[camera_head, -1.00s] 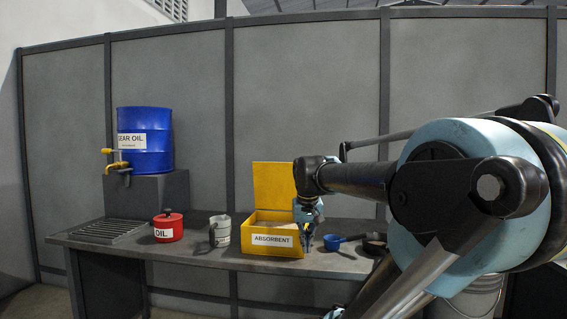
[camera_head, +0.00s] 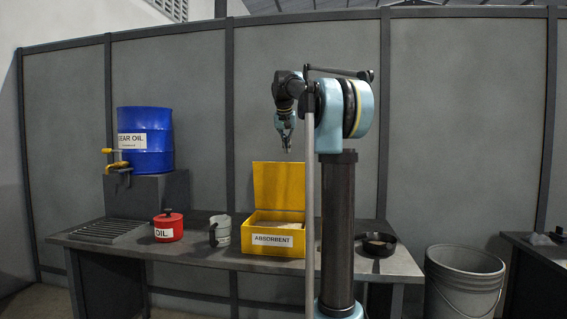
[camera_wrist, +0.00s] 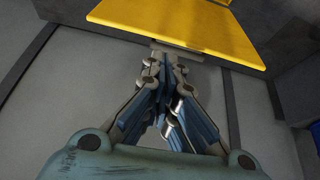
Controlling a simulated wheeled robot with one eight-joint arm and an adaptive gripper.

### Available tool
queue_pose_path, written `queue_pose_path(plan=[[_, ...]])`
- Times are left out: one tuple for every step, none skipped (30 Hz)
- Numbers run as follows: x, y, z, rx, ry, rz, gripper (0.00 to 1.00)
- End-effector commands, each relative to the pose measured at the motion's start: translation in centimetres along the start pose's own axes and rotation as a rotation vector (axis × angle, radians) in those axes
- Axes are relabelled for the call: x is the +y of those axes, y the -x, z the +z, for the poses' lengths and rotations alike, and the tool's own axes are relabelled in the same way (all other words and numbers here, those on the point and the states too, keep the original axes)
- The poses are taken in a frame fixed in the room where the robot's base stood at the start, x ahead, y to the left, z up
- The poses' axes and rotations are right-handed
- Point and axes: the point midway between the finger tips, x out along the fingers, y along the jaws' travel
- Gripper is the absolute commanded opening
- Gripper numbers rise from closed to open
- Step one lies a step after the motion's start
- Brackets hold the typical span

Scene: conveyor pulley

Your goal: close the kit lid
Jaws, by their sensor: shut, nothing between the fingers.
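The yellow kit box (camera_head: 262,249), labelled ABSORBENT, stands on the bench with pale material inside. Its lid (camera_head: 278,183) stands upright at the back, so the box is open. My gripper (camera_head: 287,150) is shut and empty, pointing down just above the lid's top edge in the head view. In the wrist view my gripper (camera_wrist: 172,58) has its fingers together, and a yellow panel (camera_wrist: 185,25), apparently the lid, lies beyond the fingertips. I cannot tell whether they touch it.
A red oil pot (camera_head: 168,229) and a grey mug (camera_head: 221,232) stand left of the box. A blue drum (camera_head: 145,157) sits on a block (camera_head: 150,190) behind a grate (camera_head: 108,231). A black pan (camera_head: 377,244) is at right. A bucket (camera_head: 464,285) stands beside the bench.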

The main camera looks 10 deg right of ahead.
Motion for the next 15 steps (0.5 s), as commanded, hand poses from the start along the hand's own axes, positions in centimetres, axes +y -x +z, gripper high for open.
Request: queue_pose_path(plan=[[-0.6, 0.1, -1.7, 0.008, -0.007, 0.001, 0.00], [-0.8, 0.1, -2.5, 0.013, -0.011, 0.002, 0.00], [-1.1, 0.1, -3.4, 0.018, -0.017, 0.002, 0.00], [-1.4, 0.1, -4.1, 0.022, -0.021, 0.002, 0.00], [-1.6, 0.1, -4.7, 0.026, -0.025, 0.002, 0.00], [-1.8, 0.1, -5.3, 0.031, -0.028, 0.003, 0.00], [-1.9, 0.1, -5.7, 0.034, -0.031, 0.003, 0.00], [-2.0, 0.1, -6.1, 0.036, -0.033, 0.003, 0.00], [-2.1, 0.1, -6.4, 0.039, -0.035, 0.003, 0.00], [-2.2, 0.1, -6.6, 0.040, -0.037, 0.003, 0.00], [-2.3, 0.1, -6.8, 0.041, -0.038, 0.004, 0.00], [-2.3, 0.0, -7.0, 0.042, -0.040, 0.004, 0.00], [-2.3, -0.2, -7.0, 0.043, -0.040, 0.004, 0.00], [-2.4, -0.3, -7.1, 0.043, -0.041, 0.004, 0.00], [-2.3, -0.6, -7.1, 0.043, -0.041, 0.004, 0.00]])
